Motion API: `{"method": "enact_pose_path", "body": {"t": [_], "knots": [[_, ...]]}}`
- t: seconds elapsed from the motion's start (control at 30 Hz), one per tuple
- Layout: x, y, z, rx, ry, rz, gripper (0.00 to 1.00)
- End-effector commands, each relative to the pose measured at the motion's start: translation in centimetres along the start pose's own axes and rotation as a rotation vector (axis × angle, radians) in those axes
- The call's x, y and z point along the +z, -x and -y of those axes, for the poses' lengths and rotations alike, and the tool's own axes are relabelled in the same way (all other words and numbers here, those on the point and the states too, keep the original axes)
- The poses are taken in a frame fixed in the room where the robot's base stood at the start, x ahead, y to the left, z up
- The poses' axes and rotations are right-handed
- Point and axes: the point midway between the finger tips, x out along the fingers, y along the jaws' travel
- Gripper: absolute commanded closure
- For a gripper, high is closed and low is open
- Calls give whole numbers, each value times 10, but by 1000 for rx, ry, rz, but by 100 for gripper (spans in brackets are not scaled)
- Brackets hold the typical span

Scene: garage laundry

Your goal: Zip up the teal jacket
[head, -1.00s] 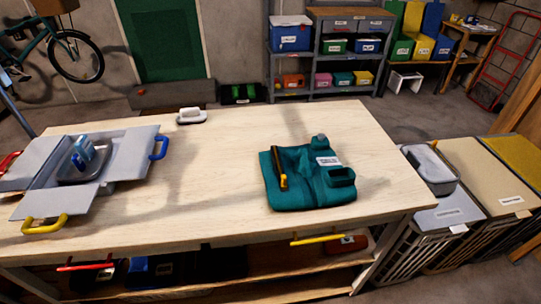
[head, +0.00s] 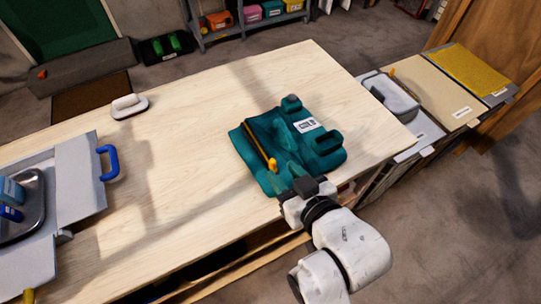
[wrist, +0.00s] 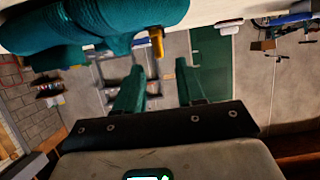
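The teal jacket (head: 307,145) lies folded on the wooden workbench near its front right. A dark strip with a yellow edge runs along its left part and ends in a yellow-orange pull (head: 272,164) near the front. My gripper (head: 286,174) is at the jacket's front edge, just right of the pull in the head view. In the wrist view, the jacket (wrist: 120,18) fills the upper left and the pull (wrist: 156,42) hangs just beyond the fingertips. The two teal fingers (wrist: 164,72) are apart with nothing between them. Whether they touch the jacket is unclear.
A grey box with open flaps (head: 82,185) and a blue handle stands at the bench's left, holding a metal tray (head: 30,190). A white-handled brush (head: 129,106) lies at the back left. Lidded bins (head: 430,80) stand right of the bench (head: 190,150). The bench middle is clear.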

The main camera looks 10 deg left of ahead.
Motion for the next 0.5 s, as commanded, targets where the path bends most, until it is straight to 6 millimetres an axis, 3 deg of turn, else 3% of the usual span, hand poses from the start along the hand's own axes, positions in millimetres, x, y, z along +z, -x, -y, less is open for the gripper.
{"method": "enact_pose_path", "body": {"t": [0.23, 0.5], "knots": [[-1, -43, 0, 1, 1, 0, 62], [0, -63, 0, 1, 0, 1, 62]]}}
